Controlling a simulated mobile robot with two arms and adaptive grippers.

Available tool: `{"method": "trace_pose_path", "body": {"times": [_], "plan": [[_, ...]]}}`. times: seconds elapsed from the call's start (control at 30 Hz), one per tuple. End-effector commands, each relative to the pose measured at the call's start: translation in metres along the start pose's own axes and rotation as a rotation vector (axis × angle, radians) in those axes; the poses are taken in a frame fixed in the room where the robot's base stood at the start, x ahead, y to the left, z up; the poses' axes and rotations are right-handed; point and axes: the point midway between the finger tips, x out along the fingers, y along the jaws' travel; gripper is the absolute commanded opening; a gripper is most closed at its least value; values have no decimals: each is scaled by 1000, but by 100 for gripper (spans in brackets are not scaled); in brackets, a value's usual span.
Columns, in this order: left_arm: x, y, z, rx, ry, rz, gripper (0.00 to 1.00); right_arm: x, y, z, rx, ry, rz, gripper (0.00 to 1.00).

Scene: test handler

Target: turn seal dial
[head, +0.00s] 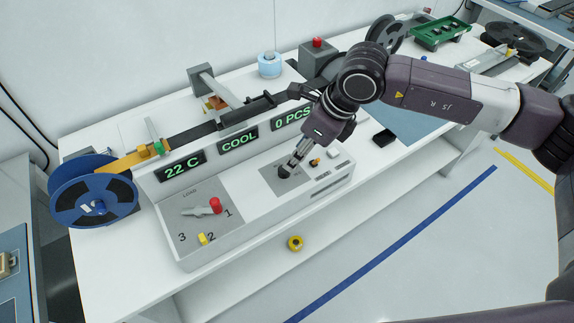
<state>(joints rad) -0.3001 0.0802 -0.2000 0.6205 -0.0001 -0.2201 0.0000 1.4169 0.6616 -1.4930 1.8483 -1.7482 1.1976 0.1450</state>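The test handler (165,222) is a long white console on the table. Toward its right end is a grey square panel (270,182). My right gripper (286,170) points down onto this panel, fingers close together. A small dark shape at the fingertips may be a dial or the tips themselves; I cannot tell which, nor whether the fingers are shut on it. Beside the panel are a small orange-and-black knob (314,162) and a pale button (333,153). My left gripper is not in view.
The displays read 22 C (183,166), COOL (238,140) and 0 PCS (292,117). The load panel has a red-tipped lever (215,205) near mark 1. A blue reel (94,190) feeds tape at left.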

Motion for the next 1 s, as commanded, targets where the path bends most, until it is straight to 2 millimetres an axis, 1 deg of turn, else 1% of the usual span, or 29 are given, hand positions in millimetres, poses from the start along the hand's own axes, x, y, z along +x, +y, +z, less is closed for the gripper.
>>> {"method": "trace_pose_path", "body": {"times": [0.07, 0.4, 0.5, 0.63, 0.87, 1.0], "plan": [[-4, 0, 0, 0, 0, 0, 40, 5, -1, -1, -1, 7, -3, 40], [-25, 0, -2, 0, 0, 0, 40, 57, 1, 0, 0, 4, 2, 40], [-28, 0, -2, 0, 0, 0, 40, 68, 1, 0, 1, 3, 2, 40], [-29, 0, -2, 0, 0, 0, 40, 75, 1, 0, -1, 2, 1, 40], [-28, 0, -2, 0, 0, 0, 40, 76, 1, 0, -1, 1, 1, 40], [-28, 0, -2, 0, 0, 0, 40, 76, 1, 0, -1, 1, 1, 26]]}}
